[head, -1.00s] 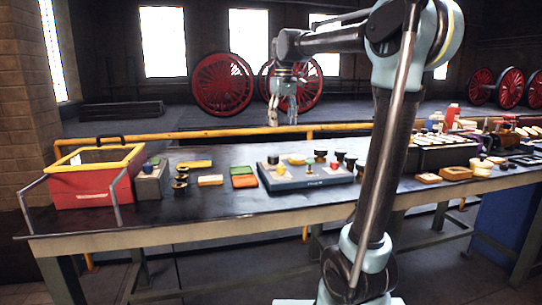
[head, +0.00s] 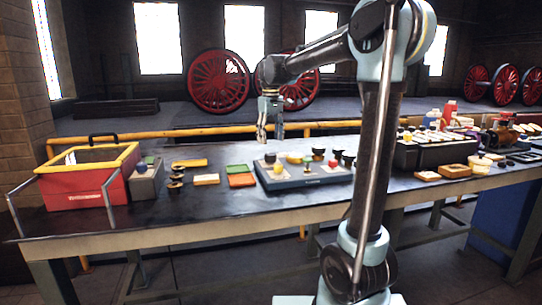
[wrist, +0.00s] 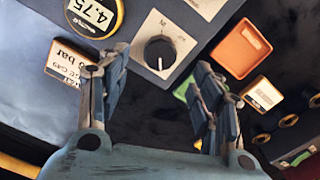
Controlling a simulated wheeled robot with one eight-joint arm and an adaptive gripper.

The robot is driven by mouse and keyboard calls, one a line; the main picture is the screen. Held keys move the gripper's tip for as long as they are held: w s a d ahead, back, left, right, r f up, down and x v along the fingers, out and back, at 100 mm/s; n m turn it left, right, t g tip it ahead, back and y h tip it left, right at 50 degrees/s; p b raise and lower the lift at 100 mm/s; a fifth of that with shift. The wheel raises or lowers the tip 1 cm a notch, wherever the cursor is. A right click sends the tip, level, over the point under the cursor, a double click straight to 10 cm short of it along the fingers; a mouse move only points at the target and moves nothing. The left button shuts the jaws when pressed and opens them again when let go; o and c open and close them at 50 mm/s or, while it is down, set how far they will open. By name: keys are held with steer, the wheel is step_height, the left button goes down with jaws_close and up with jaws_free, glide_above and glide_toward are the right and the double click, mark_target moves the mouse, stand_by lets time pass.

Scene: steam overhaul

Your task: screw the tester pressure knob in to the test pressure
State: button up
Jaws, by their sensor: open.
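The tester is a blue-grey box (head: 305,181) on the middle of the bench. In the wrist view, a round black knob (wrist: 160,52) with a pointer mark sits on a white plate on its panel (wrist: 190,45). A round yellow-rimmed display (wrist: 92,14) beside it reads 4.75. My gripper (head: 270,132) hangs above the tester's left end, fingers pointing down. In the wrist view my gripper (wrist: 159,65) is open and empty. The knob shows between and beyond its fingers, with no visible contact.
Orange trays (head: 241,181), a green tray (head: 237,168) and black round parts (head: 175,181) lie left of the tester. A red, yellow-rimmed bin (head: 85,190) stands at the far left. A dark rack (head: 440,155) stands to the right. The bench's front strip is clear.

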mark_target(271, 154)
step_height(271, 154, down, 7)
steer(key=shift+f, duration=0.15)
stand_by(0.4)
steer(key=c, duration=1.1)
